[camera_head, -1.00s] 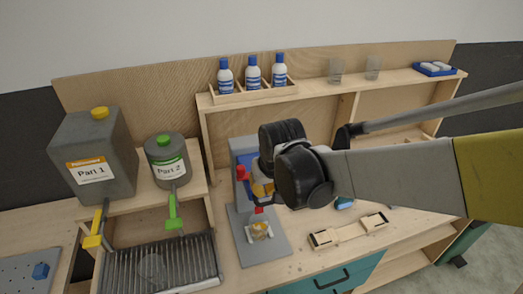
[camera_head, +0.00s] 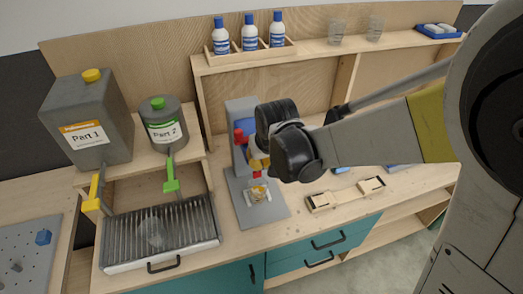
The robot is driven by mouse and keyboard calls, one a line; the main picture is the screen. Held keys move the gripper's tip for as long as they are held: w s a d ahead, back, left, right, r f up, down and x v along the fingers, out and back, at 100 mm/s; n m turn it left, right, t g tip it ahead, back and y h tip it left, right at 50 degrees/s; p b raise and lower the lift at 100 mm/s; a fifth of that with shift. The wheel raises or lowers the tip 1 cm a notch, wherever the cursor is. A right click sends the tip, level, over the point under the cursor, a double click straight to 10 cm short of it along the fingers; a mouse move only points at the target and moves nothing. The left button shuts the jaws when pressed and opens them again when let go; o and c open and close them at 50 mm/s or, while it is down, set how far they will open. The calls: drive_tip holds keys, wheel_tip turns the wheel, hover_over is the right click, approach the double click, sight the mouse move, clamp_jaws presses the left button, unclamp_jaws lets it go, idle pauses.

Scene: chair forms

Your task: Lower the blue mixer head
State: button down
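A small clear cup (camera_head: 258,192) sits in a holder on the base plate, below a red tip. My gripper (camera_head: 258,160) is at the mixer head, largely covered by my own black wrist joints. I cannot see its fingers clearly, nor whether they touch the head.
Part 1 (camera_head: 90,125) and Part 2 (camera_head: 165,127) containers stand left on a raised shelf, above a ribbed drain tray (camera_head: 197,226) holding a clear cup (camera_head: 152,230). White bottles (camera_head: 249,38) line the upper shelf. A wooden fixture (camera_head: 346,195) lies right of the mixer.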

wheel_tip(320, 180, down, 12)
drive_tip(key=b, duration=0.9)
drive_tip(key=p+v, duration=0.4)
drive_tip(key=v, duration=1)
drive_tip(key=shift+w, duration=0.35)
drive_tip(key=s+d+f+m+t+h+b, duration=0.1)
drive_tip(key=s+d+f+m+t+b, duration=0.2)
drive_tip(key=s+d+f+b, duration=0.8)
drive_tip(key=s+d+b, duration=0.2)
drive_tip(key=d+b, duration=0.2)
drive_tip(key=b, duration=0.1)
drive_tip(key=shift+s+d+f+b, duration=0.25)
drive_tip(key=shift+s+f+b, duration=0.05)
drive_tip(key=shift+s+f, duration=0.1)
